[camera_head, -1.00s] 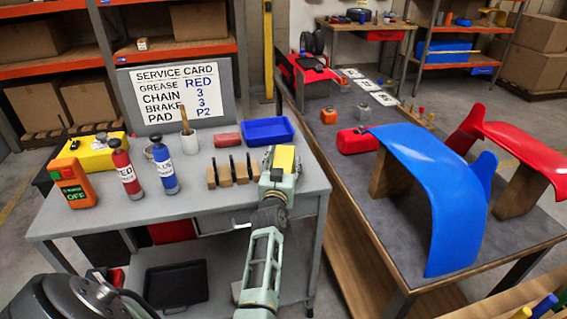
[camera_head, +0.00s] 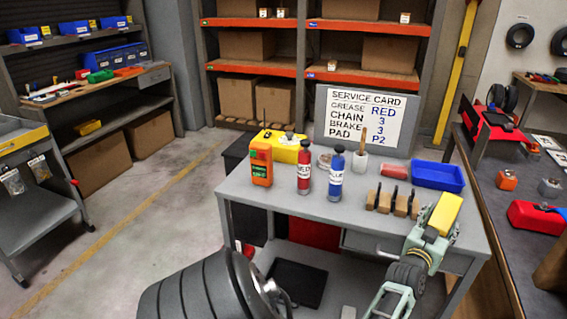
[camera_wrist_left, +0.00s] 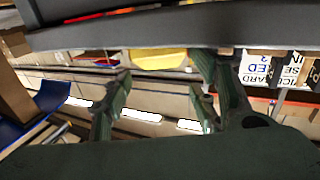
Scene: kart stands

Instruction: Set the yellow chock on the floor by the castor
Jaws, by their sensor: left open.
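My left gripper (camera_head: 432,227) is over the right front of the grey workbench, with its jaws open. A yellow block (camera_head: 444,212), which looks like the chock, shows at its jaws; I cannot tell whether the fingers touch it. A yellow surface (camera_wrist_left: 160,60) also shows between the two fingers in the left wrist view, partly cut off by a dark edge. A grey cart (camera_head: 35,185) stands on the floor at the far left, with a small dark castor (camera_head: 19,281) at its lower corner. My right gripper is not in view.
Open floor (camera_head: 150,230) lies between cart and workbench. A dark bench (camera_head: 485,195) stands at the right.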

